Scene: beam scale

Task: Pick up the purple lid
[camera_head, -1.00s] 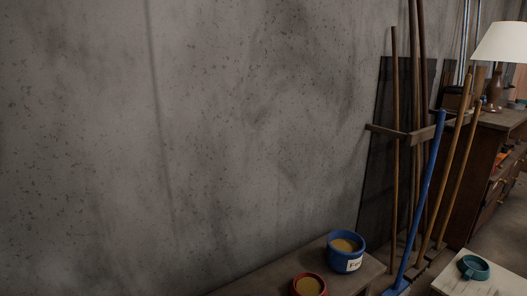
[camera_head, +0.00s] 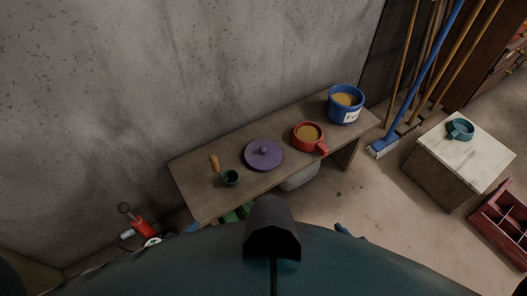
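The purple lid (camera_head: 262,157) is a round disc with a small knob on top. It lies flat, knob up, on a wooden bench (camera_head: 190,187) against the wall, between a green scoop (camera_head: 230,178) on its left and a red pot (camera_head: 306,138) on its right. Nothing covers the lid and nothing is touching its knob. Neither of my grippers can be made out in the view, so their state does not show.
A blue pot (camera_head: 345,107) with a white label stands at the bench's right end. A pale-topped block (camera_head: 468,150) holds a teal dish (camera_head: 460,129). Brooms lean at the upper right. A red crate (camera_head: 505,222) sits at the right. Floor between bench and block is open.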

